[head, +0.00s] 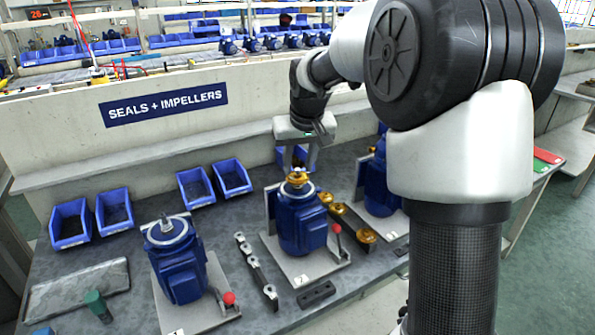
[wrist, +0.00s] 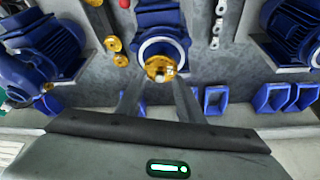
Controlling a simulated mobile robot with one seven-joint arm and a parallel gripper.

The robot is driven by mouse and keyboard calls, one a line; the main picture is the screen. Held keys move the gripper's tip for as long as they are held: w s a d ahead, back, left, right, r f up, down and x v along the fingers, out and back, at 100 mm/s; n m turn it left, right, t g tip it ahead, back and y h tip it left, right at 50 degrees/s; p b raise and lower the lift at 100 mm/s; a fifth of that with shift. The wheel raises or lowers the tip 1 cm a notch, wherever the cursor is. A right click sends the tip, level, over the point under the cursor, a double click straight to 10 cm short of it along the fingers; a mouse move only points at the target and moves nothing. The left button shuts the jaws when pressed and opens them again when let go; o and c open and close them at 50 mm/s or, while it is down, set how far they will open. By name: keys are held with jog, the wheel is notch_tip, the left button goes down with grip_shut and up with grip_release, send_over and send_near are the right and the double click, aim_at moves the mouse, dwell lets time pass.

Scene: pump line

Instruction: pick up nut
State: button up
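A blue pump (head: 303,222) stands upright on a plate in the middle of the bench, with a brass impeller (head: 297,178) on top; both also show in the wrist view, the pump (wrist: 158,20) and the impeller (wrist: 158,68). A small shiny piece (wrist: 169,71), which looks like the nut, sits at the impeller's centre. My gripper (head: 297,167) is just above the impeller, pointing down. Its fingers (wrist: 158,98) are apart with nothing held between them. I cannot tell whether either finger touches the impeller or nut.
Another blue pump (head: 178,262) stands to the left and one (head: 380,185) to the right. Brass parts (head: 366,236) lie right of the middle pump, near a red-knobbed lever (head: 337,230). Blue bins (head: 115,207) line the back.

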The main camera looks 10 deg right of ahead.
jog(key=shift+c, duration=0.4)
grip_shut()
notch_tip(320, 180, up, 16)
jog(key=p, duration=0.8)
jog(key=shift+r, duration=0.2)
dwell(0.3)
jog(key=shift+f, duration=0.1)
